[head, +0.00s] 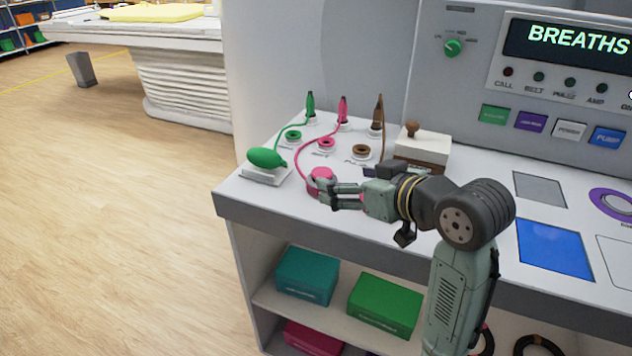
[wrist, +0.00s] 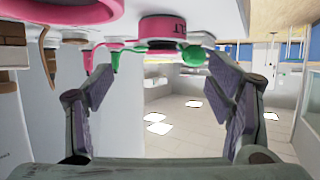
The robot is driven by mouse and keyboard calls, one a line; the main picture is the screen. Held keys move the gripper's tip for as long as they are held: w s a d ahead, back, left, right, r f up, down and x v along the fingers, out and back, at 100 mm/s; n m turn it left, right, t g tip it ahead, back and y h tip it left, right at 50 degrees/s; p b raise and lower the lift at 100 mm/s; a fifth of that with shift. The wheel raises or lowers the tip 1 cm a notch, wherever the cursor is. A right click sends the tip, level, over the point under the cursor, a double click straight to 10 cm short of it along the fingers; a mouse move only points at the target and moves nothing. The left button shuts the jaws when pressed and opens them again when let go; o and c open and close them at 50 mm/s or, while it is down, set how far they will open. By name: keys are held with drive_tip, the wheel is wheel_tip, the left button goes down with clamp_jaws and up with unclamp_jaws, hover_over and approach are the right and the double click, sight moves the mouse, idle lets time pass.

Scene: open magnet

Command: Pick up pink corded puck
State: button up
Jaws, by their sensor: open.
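The pink corded puck (head: 320,176) stands near the front left of the white counter, its pink cord running back to a pink plug (head: 343,108). My gripper (head: 328,192) is low over the counter, with its fingers right at the puck's near side. In the wrist view, which looks upside down, the gripper (wrist: 161,88) is open, with fingers spread apart.
A green bulb (head: 266,157) on a white base lies left of the puck. Green and brown plugs (head: 377,112) stand behind, with ring-shaped sockets (head: 326,143) before them. A white box with a brown knob (head: 421,149) stands behind my arm. The counter's front edge (head: 290,232) is close.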

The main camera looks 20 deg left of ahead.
sight(322, 172)
drive_tip(key=x, duration=0.3)
drive_tip(key=shift+w+a, duration=0.2)
drive_tip(key=shift+a, duration=0.1)
drive_tip(key=shift+w+a+f+p, duration=0.1)
drive_tip(key=shift+w+a+p, duration=0.25)
drive_tip(key=shift+a, duration=0.2)
drive_tip(key=p+x, duration=0.1)
drive_tip(key=x, duration=0.3)
drive_tip(key=shift+a, duration=0.25)
